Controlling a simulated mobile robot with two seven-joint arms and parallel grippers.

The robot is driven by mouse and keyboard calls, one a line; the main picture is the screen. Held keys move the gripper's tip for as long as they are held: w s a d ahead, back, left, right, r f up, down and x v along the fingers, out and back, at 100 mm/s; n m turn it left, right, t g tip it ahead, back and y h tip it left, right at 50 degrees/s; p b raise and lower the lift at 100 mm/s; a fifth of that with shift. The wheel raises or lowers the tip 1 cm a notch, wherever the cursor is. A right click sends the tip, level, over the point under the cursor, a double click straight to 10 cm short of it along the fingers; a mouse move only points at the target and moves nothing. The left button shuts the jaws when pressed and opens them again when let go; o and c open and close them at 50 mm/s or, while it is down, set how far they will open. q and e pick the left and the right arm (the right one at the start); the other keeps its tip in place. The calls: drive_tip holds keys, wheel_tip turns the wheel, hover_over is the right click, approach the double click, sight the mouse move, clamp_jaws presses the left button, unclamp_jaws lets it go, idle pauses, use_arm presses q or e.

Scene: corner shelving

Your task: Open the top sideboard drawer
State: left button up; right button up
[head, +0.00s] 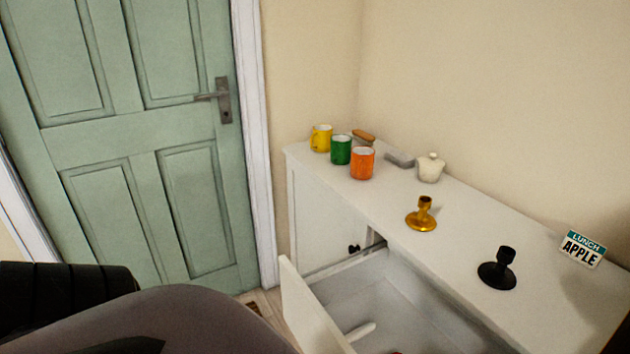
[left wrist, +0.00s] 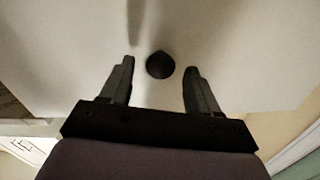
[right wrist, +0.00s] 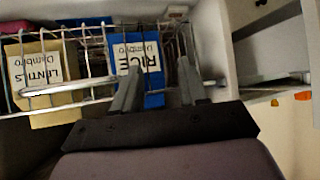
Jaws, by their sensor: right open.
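The white sideboard (head: 455,240) stands along the wall in the head view. Its top drawer (head: 312,315) is pulled out, showing a pale interior with a white rod-like thing inside. In the left wrist view, a dark round knob (left wrist: 160,65) sits on a pale front. My left gripper (left wrist: 158,75) is open with the knob between and just beyond its fingertips; the fingers look apart from it. My right gripper (right wrist: 157,75) is open in front of a wire basket (right wrist: 70,92). Neither gripper shows in the head view, where my arm hides the lower left.
On the sideboard stand yellow (head: 321,138), green (head: 341,150) and orange (head: 362,163) mugs, a white pot (head: 430,168), gold (head: 422,214) and black (head: 497,270) candle holders and a sign (head: 582,250). A green door (head: 150,150) is at left. The basket holds lentils (right wrist: 45,75) and rice (right wrist: 150,55) packs.

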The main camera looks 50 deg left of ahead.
use_arm(q)
drive_tip(key=s+a, duration=0.1)
drive_tip(key=s, duration=0.6)
drive_tip(key=shift+b, duration=0.3)
use_arm(e)
drive_tip(key=shift+f, duration=0.25)
